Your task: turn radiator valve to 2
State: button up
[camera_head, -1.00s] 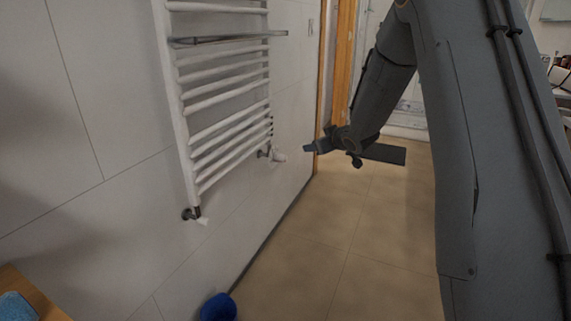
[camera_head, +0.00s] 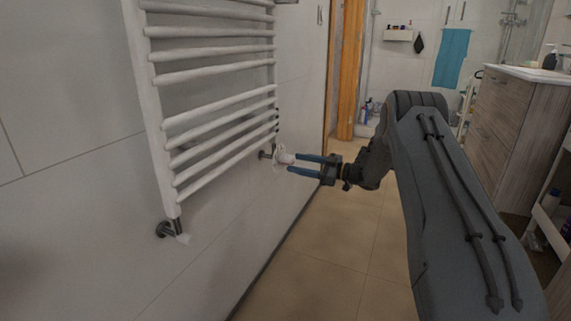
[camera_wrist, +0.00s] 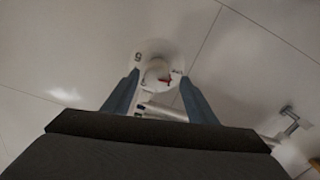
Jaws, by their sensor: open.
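The white radiator valve knob (camera_head: 283,156) sits at the radiator's far lower corner, near the wall. In the wrist view the knob (camera_wrist: 158,68) is round with dark markings and a small red mark, lying ahead between the finger lines. The number it is set to cannot be read for certain. My gripper (camera_head: 291,163) is open, its two blue fingers pointing left at the knob, with the tips close to it. In the wrist view the fingers of my gripper (camera_wrist: 160,84) stand apart on either side of the knob's lower part. Whether they touch it cannot be told.
The white towel radiator (camera_head: 152,100) hangs on the tiled wall to the left. Its near lower pipe fitting (camera_head: 172,229) juts out. A wooden vanity (camera_head: 515,125) stands at the right. The tiled floor (camera_head: 310,275) below is clear.

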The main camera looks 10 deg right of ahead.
aim_at(295, 162)
jog(key=shift+w+a+b, duration=0.4)
jog(key=shift+w+a, duration=0.6)
jog(key=shift+w, duration=0.25)
jog(key=shift+x, duration=0.8)
jog(key=shift+c, duration=0.4)
jog(key=shift+a, duration=0.1)
jog(key=c, duration=1)
